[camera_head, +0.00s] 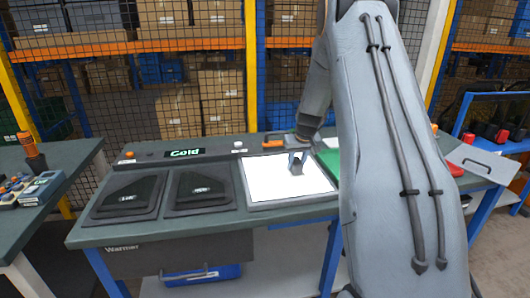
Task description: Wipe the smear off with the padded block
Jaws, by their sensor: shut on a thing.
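A bright white panel (265,184) is set in the top of the grey workbench. My gripper (297,157) is over the right part of this panel, with my arm reaching in from the right. It is shut on a small dark grey block (296,168), which looks like the padded block. The block is at or just above the white surface; I cannot tell whether it touches. No smear can be made out on the panel, though the gripper and block cover a small part of it.
Two black lidded wells (129,194) and (201,187) lie left of the panel. A "Cold" display (186,153) and an orange-and-black item (274,142) are behind. A green surface (328,160) lies right, partly behind my arm. Mesh fencing stands behind the bench.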

